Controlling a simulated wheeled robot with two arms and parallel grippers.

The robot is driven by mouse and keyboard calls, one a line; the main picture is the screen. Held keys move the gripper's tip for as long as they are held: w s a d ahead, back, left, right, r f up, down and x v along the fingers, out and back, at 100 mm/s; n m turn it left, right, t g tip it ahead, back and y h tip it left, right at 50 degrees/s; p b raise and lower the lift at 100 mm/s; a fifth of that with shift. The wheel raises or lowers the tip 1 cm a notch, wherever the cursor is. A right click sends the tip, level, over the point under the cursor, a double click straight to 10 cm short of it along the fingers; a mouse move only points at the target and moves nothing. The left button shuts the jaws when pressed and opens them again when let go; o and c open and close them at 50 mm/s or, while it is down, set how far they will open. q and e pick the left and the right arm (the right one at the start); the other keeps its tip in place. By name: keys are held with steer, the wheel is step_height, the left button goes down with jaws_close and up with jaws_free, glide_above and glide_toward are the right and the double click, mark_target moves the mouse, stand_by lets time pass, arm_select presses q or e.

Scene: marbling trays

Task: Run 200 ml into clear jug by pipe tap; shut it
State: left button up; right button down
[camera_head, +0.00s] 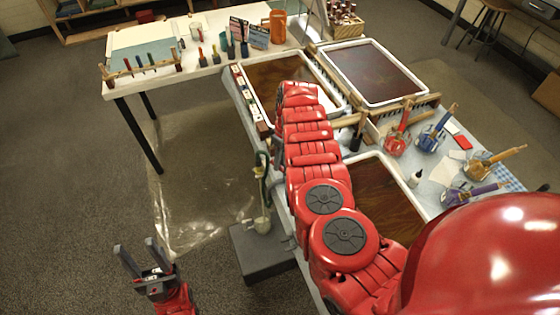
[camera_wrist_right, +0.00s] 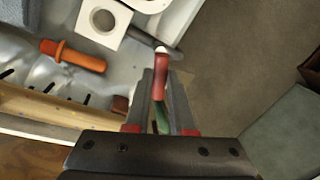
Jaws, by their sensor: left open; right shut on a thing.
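A thin upright pipe with a green part (camera_head: 261,180) stands at the left side of the table. A small pale, see-through vessel (camera_head: 262,224), seemingly the clear jug, is at its lower end above a dark grey block (camera_head: 262,252). Its fill level is too small to read. My right gripper (camera_wrist_right: 160,98) is shut on a red handle (camera_wrist_right: 161,72) with a pale tip, seemingly the tap's; something green shows between the fingers. In the head view my right arm hides this gripper. My left gripper (camera_head: 143,257) is open and empty over the floor, left of the block.
Framed marbling trays (camera_head: 372,72) and jars with tools (camera_head: 432,134) fill the table right of my arm. In the wrist view an orange-handled tool (camera_wrist_right: 75,56) and a white block with a hole (camera_wrist_right: 102,22) lie nearby.

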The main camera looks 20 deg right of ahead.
steer(key=shift+d+r+m+p, duration=0.15)
steer(key=shift+m+p, duration=0.2)
steer(key=shift+m, duration=0.45)
steer(key=m, duration=0.2)
steer(key=d+m+t, duration=0.1)
steer(key=shift+m, duration=0.4)
steer(key=c, duration=0.8)
jaws_free()
steer(key=shift+o, duration=0.2)
steer(key=shift+w, duration=0.1)
steer(key=d+r, duration=0.3)
steer(key=r, duration=1.3)
steer(key=shift+d+r, duration=0.2)
steer(key=shift+r, duration=0.2)
